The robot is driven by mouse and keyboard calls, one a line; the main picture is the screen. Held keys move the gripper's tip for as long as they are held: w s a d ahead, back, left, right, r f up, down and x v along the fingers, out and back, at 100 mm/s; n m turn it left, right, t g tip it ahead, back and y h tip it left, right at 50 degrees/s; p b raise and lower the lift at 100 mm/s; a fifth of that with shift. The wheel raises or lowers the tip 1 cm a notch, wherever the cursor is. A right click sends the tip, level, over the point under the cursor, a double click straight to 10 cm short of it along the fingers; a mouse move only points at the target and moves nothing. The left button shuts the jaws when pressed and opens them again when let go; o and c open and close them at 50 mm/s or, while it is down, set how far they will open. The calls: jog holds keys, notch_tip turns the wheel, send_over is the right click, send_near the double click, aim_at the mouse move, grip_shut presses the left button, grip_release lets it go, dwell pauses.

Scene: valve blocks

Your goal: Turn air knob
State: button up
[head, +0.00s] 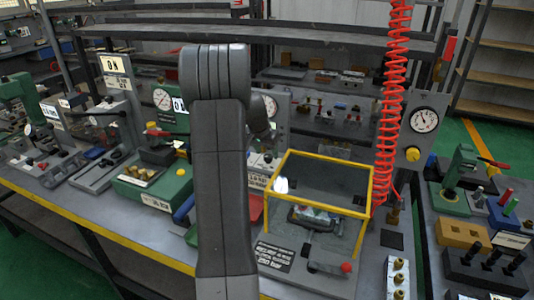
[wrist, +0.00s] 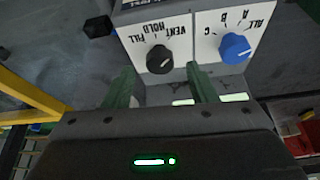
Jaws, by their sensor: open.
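In the wrist view my gripper (wrist: 159,72) is open, with its two green fingers apart and nothing held between them. A black knob (wrist: 159,60) with the labels FILL, HOLD and VENT appears in line with the gap, at the fingertips. I cannot tell whether the fingers touch it. A blue knob (wrist: 235,48) labelled ALL, A, B and C is to its right, beyond the right finger. The lettering appears upside down. No label reading "air" is legible. In the head view my arm blocks the middle, and my gripper and these knobs cannot be made out.
A yellow-framed box (head: 322,185) with a clear cover stands right of my arm. A red coiled hose (head: 390,100) hangs behind it. A gauge (head: 424,120) with a yellow knob (head: 413,154) is at right. A black block (wrist: 98,26) is left of the knob panel.

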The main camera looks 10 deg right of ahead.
jog(key=shift+x, duration=1)
jog(key=c, duration=1)
